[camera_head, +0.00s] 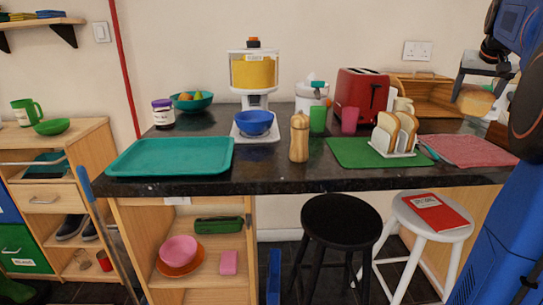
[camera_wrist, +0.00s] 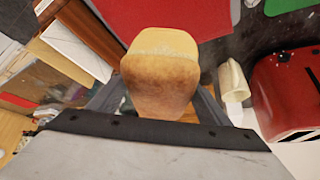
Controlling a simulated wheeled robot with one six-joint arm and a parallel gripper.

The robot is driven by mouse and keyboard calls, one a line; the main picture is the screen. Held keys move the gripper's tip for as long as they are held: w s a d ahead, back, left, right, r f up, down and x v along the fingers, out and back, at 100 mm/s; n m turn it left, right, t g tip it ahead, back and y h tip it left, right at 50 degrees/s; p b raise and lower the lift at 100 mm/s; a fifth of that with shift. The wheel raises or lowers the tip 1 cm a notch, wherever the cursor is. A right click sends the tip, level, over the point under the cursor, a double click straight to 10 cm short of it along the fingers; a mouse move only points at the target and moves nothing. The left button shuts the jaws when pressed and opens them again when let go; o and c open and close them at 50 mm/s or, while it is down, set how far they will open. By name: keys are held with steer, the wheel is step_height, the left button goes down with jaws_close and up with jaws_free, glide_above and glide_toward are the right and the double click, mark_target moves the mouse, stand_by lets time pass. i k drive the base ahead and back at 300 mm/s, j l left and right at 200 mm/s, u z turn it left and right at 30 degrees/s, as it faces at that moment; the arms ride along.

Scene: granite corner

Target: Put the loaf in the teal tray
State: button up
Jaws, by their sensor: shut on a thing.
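The loaf (camera_head: 475,101) is brown with a paler cut end and is held in my gripper (camera_head: 467,90), in the air at the right of the head view, above the counter's right end. In the wrist view the loaf (camera_wrist: 160,75) fills the space between the fingers, which are partly hidden behind it. The teal tray (camera_head: 170,157) lies flat and empty at the left front of the dark counter, far to the left of my gripper.
Between loaf and tray stand a red toaster (camera_head: 362,100), a toast rack (camera_head: 394,134) on a green mat (camera_head: 350,153), a pepper mill (camera_head: 299,138) and a cereal dispenser (camera_head: 254,75) with a blue bowl (camera_head: 254,123). A red cloth (camera_head: 472,150) lies at the right.

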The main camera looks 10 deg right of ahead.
mark_target(199, 158)
steer(key=k+j, duration=0.3)
steer(key=k+j+u, duration=0.1)
steer(key=k+j, duration=0.15)
steer(key=j, duration=0.3)
steer(key=k+j+u, duration=0.1)
steer(key=k+j, duration=0.2)
steer(key=i+j+u, duration=0.15)
steer(key=j, duration=0.2)
steer(key=j+u, duration=0.2)
steer(key=j, duration=0.15)
steer(key=i+u, duration=0.35)
